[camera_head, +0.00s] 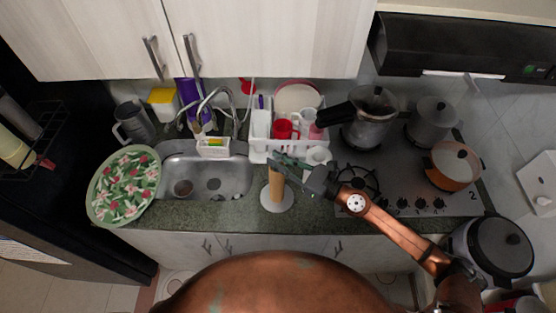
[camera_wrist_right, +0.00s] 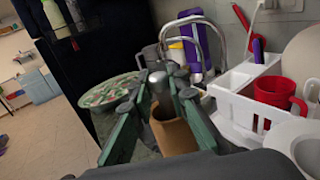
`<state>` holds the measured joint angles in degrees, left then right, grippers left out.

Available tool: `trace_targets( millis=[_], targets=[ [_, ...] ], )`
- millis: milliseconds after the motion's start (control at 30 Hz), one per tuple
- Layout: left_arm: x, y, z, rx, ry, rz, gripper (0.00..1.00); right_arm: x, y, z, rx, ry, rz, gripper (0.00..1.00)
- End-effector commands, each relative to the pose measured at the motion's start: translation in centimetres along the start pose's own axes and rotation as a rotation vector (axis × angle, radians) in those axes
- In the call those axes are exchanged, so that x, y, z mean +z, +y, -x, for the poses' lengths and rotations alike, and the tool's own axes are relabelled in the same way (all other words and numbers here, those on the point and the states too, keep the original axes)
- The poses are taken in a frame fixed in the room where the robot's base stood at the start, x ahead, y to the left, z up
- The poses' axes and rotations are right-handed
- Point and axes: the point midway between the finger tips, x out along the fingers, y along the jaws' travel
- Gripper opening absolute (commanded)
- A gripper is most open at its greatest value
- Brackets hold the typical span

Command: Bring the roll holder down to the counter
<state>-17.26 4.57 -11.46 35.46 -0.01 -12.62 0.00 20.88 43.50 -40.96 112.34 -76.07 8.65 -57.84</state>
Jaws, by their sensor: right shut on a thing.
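The roll holder (camera_head: 277,188) is a brown upright roll on a round white base, in front of the dish rack in the head view. Its base appears over the counter's front part, right of the sink; I cannot tell whether it touches the counter. My right gripper (camera_head: 281,163) comes in from the right and is shut on the holder's top. In the right wrist view, the green fingers (camera_wrist_right: 158,82) stand on either side of the holder's silver top, with the brown roll (camera_wrist_right: 174,134) below. My left gripper is not in view.
The green counter (camera_head: 232,214) is bare left of the holder, along its front strip. A sink (camera_head: 210,177) and a floral plate (camera_head: 125,187) lie to the left. A white dish rack (camera_head: 259,150) with cups stands behind. The stove with pots (camera_head: 368,130) is to the right.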

Motion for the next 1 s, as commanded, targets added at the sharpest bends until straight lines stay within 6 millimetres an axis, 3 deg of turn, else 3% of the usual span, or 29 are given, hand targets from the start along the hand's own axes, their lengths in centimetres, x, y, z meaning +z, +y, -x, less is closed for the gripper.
trace_targets(
  millis=[33,67,300,667,1000],
  targets=[
    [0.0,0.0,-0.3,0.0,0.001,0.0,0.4,-0.2,0.0,0.0,0.0,-0.002,0.0,0.0],
    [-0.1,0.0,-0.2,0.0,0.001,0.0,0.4,-0.3,0.0,0.0,0.0,0.0,-0.001,0.17],
    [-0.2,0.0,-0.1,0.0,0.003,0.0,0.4,-0.2,0.0,0.0,0.0,0.0,0.0,0.33],
    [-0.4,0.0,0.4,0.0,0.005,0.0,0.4,0.4,0.0,0.0,0.0,0.0,0.0,0.33],
    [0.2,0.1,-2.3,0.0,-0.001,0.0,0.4,-0.2,0.0,5.5,-0.001,0.003,-0.002,0.33]
  ],
)
